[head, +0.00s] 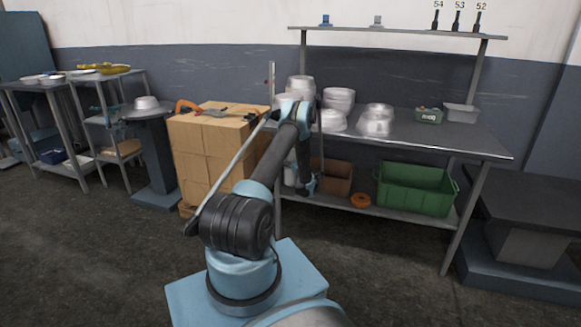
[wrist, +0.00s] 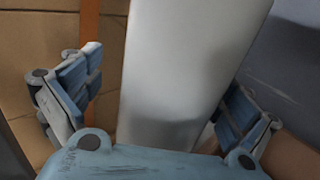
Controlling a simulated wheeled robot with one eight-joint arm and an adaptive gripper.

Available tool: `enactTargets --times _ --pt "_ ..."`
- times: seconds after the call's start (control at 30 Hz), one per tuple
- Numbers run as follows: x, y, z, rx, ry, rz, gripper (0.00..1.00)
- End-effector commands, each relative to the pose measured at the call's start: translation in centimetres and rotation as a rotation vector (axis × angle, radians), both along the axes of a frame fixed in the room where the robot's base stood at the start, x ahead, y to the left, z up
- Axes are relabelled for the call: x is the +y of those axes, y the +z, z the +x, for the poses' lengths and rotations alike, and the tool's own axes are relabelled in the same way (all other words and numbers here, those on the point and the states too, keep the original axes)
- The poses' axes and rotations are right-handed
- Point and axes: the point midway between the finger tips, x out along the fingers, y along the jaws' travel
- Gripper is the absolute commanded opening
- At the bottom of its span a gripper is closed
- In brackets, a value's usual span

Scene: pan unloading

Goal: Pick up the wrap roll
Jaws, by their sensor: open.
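The wrap roll (wrist: 185,70) shows in the wrist view as a pale grey-white cylinder, running from the top edge down between the fingers of my gripper (wrist: 158,98). The fingers are spread wide, one on each side of it, with gaps visible between roll and pads. In the head view, a small white part of the roll (head: 290,176) shows at the left end of the table's lower shelf, mostly hidden by my arm. My gripper (head: 304,188) is low beside it there.
Stacked cardboard boxes (head: 205,155) stand close on the left. The metal table (head: 440,140) overhangs the lower shelf. A brown bin (head: 335,180), an orange ring (head: 361,200) and a green crate (head: 415,190) are to the right. The floor in front is clear.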

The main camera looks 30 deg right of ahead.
Motion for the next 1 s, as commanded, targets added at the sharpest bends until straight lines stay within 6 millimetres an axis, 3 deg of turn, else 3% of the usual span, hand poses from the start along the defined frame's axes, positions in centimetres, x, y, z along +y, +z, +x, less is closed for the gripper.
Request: enactTargets --times 0.13,0.4,0.5,0.77,1.0 --pt "-1.1 0.0 -0.7 0.0 -0.011 0.0 0.95" --pt "-1.8 0.0 -1.1 0.0 -0.018 0.0 0.34" --pt "-1.8 0.1 -1.1 -0.001 -0.019 0.0 0.16" --pt "-2.0 0.2 -1.2 -0.001 -0.02 0.0 0.16" --pt "-1.8 2.0 -1.1 -0.001 -0.018 0.001 0.16"
